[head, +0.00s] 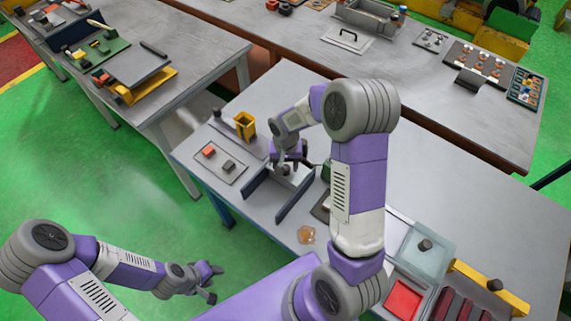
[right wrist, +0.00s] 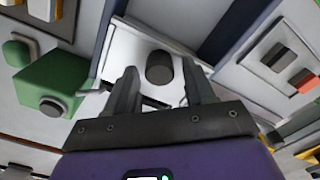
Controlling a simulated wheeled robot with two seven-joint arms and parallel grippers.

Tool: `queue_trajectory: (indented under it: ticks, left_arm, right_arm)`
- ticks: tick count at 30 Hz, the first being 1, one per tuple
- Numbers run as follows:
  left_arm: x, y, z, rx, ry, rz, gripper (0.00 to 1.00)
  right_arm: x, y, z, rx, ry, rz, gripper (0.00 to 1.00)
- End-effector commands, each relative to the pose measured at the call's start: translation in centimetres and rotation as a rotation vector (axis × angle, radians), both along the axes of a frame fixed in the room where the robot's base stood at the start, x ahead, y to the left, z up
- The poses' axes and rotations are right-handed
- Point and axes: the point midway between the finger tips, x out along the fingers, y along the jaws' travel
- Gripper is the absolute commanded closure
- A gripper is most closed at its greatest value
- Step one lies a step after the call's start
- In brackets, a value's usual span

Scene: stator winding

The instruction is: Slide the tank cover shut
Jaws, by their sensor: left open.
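A pale translucent panel with a dark knob, which looks like the tank cover (head: 427,262), lies at the right front of the near table. A white-rimmed red square, perhaps the open tank (head: 404,300), is just in front of it. My right gripper (head: 290,160) is far to the left of the panel, low over a pale plate between two dark blue walls. In the right wrist view its open fingers (right wrist: 160,90) point at a dark round knob (right wrist: 160,68) on that plate. Contact cannot be told. My left gripper (head: 212,283) is open and empty, off the table's front edge.
A yellow bar (head: 470,277) with a dark knob runs beside the panel. A yellow bin (head: 245,125) and a plate with small blocks (head: 218,166) are left of my right gripper. A green block (right wrist: 50,82) stands close by.

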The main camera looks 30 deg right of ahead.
Motion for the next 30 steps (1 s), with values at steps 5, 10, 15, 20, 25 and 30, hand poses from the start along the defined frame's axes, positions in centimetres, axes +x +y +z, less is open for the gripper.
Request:
queue_trajectory:
  ticks: [5, 10, 15, 20, 25, 30]
  left_arm:
    - [0.0, 0.0, 0.0, 0.000, 0.000, 0.000, 0.57]
    - [0.0, 0.0, 0.0, 0.000, 0.000, 0.000, 0.57]
    - [0.0, 0.0, 0.0, 0.000, 0.000, 0.000, 0.57]
    - [0.0, 0.0, -0.4, 0.000, 0.000, 0.000, 0.57]
    - [0.0, 0.0, -0.4, 0.000, 0.000, 0.000, 0.57]
    - [0.0, 0.0, -0.4, 0.000, 0.000, 0.000, 0.57]
  right_arm:
    - [0.0, 0.0, 0.0, 0.000, 0.000, 0.000, 0.75]
    - [0.0, 0.0, 0.0, 0.000, 0.000, 0.000, 1.00]
    - [0.0, 0.0, 0.0, 0.000, 0.000, 0.000, 1.00]
    - [0.5, -1.0, 0.0, 0.000, -0.002, -0.003, 1.00]
    - [0.6, -1.3, 0.1, -0.001, -0.003, 0.000, 1.00]
    - [0.6, -1.3, 0.1, -0.002, -0.003, -0.001, 0.53]
